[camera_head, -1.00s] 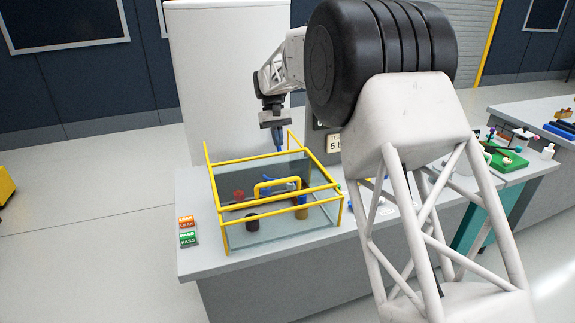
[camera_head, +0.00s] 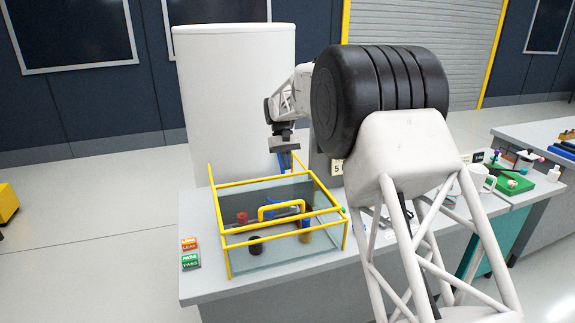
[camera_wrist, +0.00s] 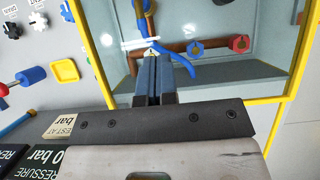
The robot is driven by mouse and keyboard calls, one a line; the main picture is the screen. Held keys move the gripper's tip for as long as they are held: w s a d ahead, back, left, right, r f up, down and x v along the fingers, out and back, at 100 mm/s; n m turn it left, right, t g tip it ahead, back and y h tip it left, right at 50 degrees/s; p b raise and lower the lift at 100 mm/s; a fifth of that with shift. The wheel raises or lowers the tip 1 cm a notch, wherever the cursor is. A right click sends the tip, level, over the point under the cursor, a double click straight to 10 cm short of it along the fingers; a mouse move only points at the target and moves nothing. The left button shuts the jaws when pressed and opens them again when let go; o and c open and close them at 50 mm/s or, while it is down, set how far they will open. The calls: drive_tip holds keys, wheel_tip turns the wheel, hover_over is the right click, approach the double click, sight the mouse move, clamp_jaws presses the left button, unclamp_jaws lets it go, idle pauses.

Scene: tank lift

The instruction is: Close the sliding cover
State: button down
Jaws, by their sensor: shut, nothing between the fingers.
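The glass tank (camera_head: 232,262) with a yellow frame stands on the bench. Its cover is a dark see-through panel (camera_head: 262,192) with a yellow arched handle (camera_head: 283,207). In the head view the handle lies near the front crossbar; how far the cover spans the opening is hard to tell. My gripper (camera_head: 285,158) is at the tank's back edge, apart from the handle. In the wrist view its blue-grey fingers (camera_wrist: 153,65) are together and empty, over the tank. A blue-handled valve (camera_wrist: 175,55) and a brown pipe with round fittings (camera_wrist: 195,48) show inside.
The yellow frame bars (camera_head: 345,232) rise around the tank. Pass and leak labels (camera_head: 190,253) lie left of it. A large white cylinder (camera_head: 235,90) stands behind the bench.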

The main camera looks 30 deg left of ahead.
approach(300, 217)
drive_tip(key=w+a+f, duration=0.1)
drive_tip(key=f, duration=0.1)
drive_tip(key=w+a+f, duration=0.1)
drive_tip(key=w+a, duration=0.1)
drive_tip(key=shift+w+a+f, duration=0.1)
drive_tip(key=shift+a+f, duration=0.1)
drive_tip(key=shift+f, duration=0.2)
drive_tip(key=shift+s+d+r, duration=0.35)
drive_tip(key=shift+s+d, duration=0.25)
drive_tip(key=shift+s+d+r, duration=0.15)
drive_tip(key=shift+s+d, duration=0.55)
drive_tip(key=shift+s+d+r, duration=0.1)
drive_tip(key=shift+s+d, duration=0.25)
drive_tip(key=s+d, duration=0.2)
drive_tip(key=shift+s+d, duration=0.2)
drive_tip(key=shift+d, duration=0.05)
drive_tip(key=shift+s+d+f, duration=0.2)
drive_tip(key=shift+s+d, duration=0.05)
drive_tip(key=shift+s, duration=0.05)
